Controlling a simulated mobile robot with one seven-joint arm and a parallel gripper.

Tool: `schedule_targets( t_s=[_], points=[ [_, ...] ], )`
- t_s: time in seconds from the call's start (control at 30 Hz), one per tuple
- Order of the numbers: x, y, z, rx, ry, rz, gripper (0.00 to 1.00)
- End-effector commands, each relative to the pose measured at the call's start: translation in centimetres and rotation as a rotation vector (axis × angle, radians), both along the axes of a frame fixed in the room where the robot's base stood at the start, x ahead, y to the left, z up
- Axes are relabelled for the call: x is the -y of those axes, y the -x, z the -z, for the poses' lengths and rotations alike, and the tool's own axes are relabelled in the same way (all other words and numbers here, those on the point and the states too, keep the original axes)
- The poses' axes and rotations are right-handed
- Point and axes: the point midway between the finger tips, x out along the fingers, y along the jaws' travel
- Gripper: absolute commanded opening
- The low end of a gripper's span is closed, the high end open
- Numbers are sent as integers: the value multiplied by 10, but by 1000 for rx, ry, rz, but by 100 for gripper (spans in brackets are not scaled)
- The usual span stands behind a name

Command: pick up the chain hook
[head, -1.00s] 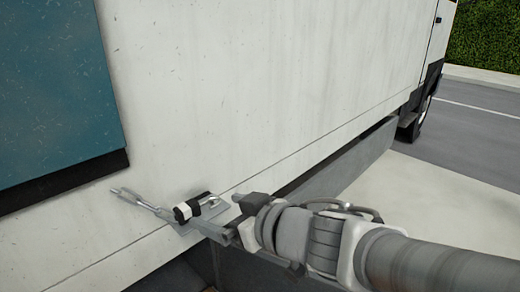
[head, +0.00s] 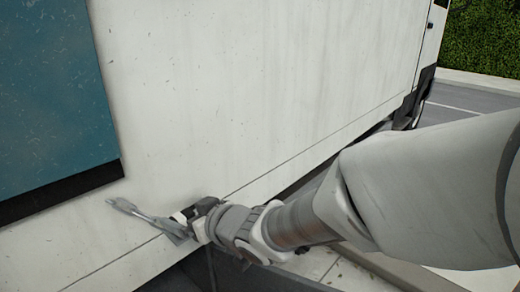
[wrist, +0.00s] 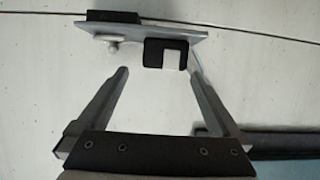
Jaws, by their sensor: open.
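A grey metal plate (wrist: 140,38) with a notched black bracket (wrist: 165,53), a round pale knob (wrist: 112,40) and a black block (wrist: 112,16) lies ahead of my fingertips in the wrist view. My gripper (wrist: 157,72) is open, with nothing between its two grey fingers. The plate and bracket appear just beyond the fingertips. In the head view, a grey elongated piece (head: 135,210) lies against the white truck side, and my wrist partly covers the fitting beside it. I cannot tell for certain which part is the chain hook.
The white truck side (head: 250,90) fills much of the head view, with a blue panel (head: 50,100) at left. A seam runs along the lower side. Pavement and a hedge (head: 485,40) are at right.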

Motion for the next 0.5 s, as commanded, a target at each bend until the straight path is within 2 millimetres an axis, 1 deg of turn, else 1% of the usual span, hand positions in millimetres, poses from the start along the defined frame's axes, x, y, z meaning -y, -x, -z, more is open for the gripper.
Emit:
schedule_targets(
  t_s=[0.03, 0.17, 0.27, 0.4, 0.5],
  points=[
    [-4, -2, 3, 0, 0, -2, 100],
    [-8, -5, 5, 0, 0, -2, 100],
    [-15, -9, 14, -1, 0, -2, 100],
    [-29, -16, 26, 0, -1, -3, 100],
    [-38, -24, 30, 0, 0, -2, 100]
  ],
)
